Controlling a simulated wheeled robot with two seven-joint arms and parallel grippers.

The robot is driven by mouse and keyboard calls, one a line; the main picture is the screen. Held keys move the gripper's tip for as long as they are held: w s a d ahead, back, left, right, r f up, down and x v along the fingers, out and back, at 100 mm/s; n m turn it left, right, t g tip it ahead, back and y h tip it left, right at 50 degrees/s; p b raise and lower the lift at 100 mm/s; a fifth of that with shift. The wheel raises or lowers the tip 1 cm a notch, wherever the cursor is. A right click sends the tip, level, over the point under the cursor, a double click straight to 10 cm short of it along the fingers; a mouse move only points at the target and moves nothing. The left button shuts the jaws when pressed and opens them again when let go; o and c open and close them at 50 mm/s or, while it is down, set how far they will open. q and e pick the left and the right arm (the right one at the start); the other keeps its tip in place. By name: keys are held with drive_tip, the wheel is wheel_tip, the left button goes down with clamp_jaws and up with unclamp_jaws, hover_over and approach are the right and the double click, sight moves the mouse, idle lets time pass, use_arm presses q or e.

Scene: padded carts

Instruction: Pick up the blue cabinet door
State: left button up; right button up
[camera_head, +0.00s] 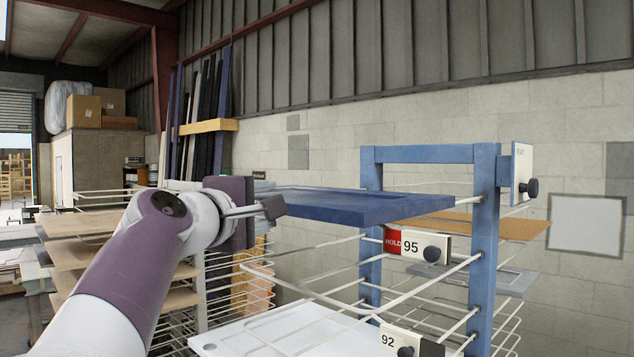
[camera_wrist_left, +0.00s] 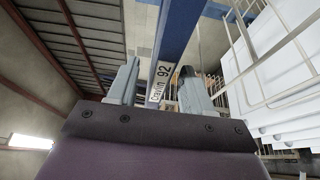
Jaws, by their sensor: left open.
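The blue cabinet door (camera_head: 360,207) is a dark blue framed panel. It lies flat on the upper wires of the blue-framed rack (camera_head: 486,235) in the head view. My left gripper (camera_head: 264,209) is at the door's left end, overlapping it in this view; I cannot tell whether they touch. My right gripper is not in view.
The rack has several wire shelves, a red HOLD 95 tag (camera_head: 414,245) and a 92 tag (camera_head: 408,341). A white panel (camera_head: 285,330) lies below the blue door. A brown board (camera_head: 480,226) lies behind the rack post. Another rack with tan boards (camera_head: 75,224) stands at left.

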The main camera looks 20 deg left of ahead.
use_arm(q)
drive_tip(key=shift+w+r, duration=0.2)
drive_tip(key=shift+w, duration=1.05)
drive_tip(key=shift+w+a+f, duration=0.3)
drive_tip(key=shift+w, duration=0.15)
drive_tip(key=shift+s, duration=0.1)
drive_tip(key=c, duration=0.7)
drive_tip(key=shift+s+d+r, duration=0.1)
drive_tip(key=shift+s+d, duration=0.05)
drive_tip(key=shift+s, duration=0.05)
clamp_jaws()
drive_tip(key=shift+r, duration=0.15)
drive_tip(key=shift+w, duration=0.1)
